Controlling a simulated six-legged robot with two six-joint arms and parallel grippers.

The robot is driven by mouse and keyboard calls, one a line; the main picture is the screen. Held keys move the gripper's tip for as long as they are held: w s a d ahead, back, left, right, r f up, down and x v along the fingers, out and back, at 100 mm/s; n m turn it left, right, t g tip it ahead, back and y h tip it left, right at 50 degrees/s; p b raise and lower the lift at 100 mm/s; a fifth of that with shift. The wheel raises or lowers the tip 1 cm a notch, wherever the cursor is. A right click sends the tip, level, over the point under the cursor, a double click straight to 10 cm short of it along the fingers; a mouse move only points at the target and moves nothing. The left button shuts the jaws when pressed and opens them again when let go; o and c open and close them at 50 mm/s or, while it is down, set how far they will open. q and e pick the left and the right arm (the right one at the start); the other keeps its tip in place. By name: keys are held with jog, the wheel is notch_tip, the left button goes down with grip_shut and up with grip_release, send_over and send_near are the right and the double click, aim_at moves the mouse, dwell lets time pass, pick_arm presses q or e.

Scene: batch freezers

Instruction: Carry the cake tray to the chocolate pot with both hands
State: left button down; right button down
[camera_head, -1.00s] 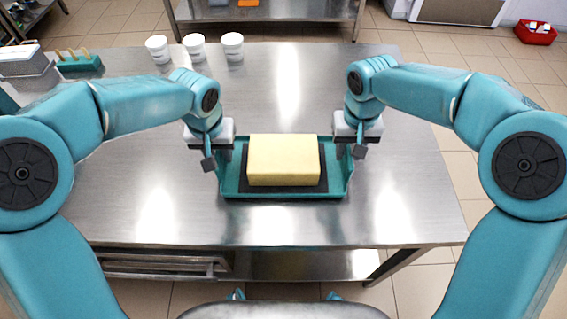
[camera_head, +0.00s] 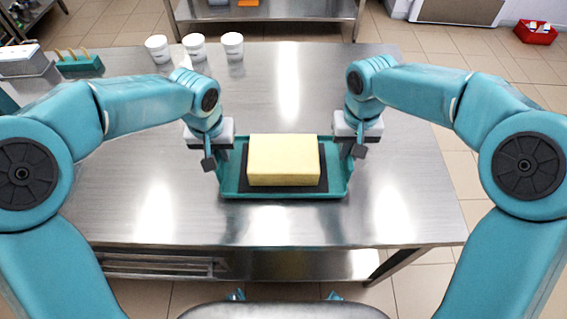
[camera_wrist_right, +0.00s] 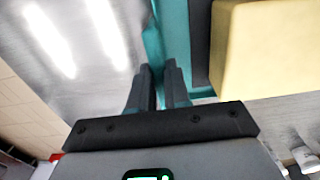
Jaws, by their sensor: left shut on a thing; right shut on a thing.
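A teal cake tray (camera_head: 284,196) with a dark mat carries a yellow block of cake (camera_head: 283,160) near the middle front of the steel table. My left gripper (camera_head: 209,160) is shut on the tray's left side. My right gripper (camera_head: 360,150) is shut on its right side. In the right wrist view, the fingers of my right gripper (camera_wrist_right: 160,88) close at the teal tray edge (camera_wrist_right: 175,40), beside the yellow cake (camera_wrist_right: 265,50). I cannot tell from these views whether the tray touches the table. I do not see a chocolate pot that I can name with certainty.
Several white tubs, one of them here (camera_head: 232,46), stand at the table's back. A teal rack (camera_head: 80,62) with upright pieces and a pale box (camera_head: 22,60) are at the back left. The steel table (camera_head: 300,95) is clear behind the tray and to its right.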

pick_arm(q)
jog(key=shift+w+r, duration=0.1)
jog(key=shift+r, duration=0.1)
pick_arm(e)
jog(key=shift+w+r, duration=0.1)
jog(key=shift+r, duration=0.1)
dwell(0.4)
